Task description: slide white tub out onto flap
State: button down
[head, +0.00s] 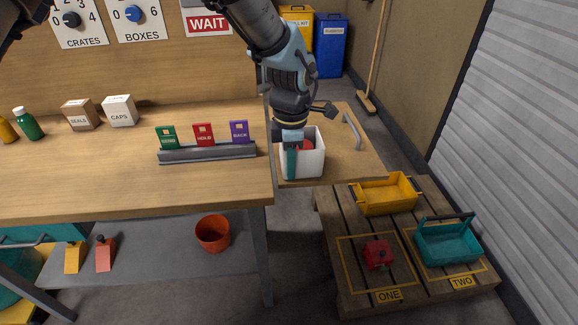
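The white tub (313,164) stands upright at the right end of the workbench, on the left part of the wooden flap (354,171), close to the bench edge. Something red (307,145) shows inside the tub. My gripper (291,165) points down at the tub's near left side, with a teal finger overlapping the tub's wall. The other finger is not clearly seen, so I cannot tell whether the gripper grips the wall or only touches it. My wrist hides part of the tub's far rim. The flap has a grey handle (351,131) at its right side.
On the bench (100,185), a rack (208,153) holds green, red and purple cards. Low right, a pallet (335,225) bears a yellow crate (385,196), a teal carrier (447,244) and a red object (378,254). The flap is clear right of the tub.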

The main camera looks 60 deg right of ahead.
aim_at(314, 175)
jog(key=shift+s+d+p, duration=0.15)
jog(key=shift+s+d, duration=0.7)
jog(key=shift+s, duration=0.3)
jog(key=shift+s+d+p, duration=0.15)
jog(key=shift+s+d, duration=0.7)
jog(key=shift+s, duration=0.3)
jog(key=c, duration=1)
grip_release()
jog(key=shift+o, duration=0.2)
jog(key=shift+r, duration=0.1)
notch_tip(314, 175, up, 11)
jog(key=b, duration=0.2)
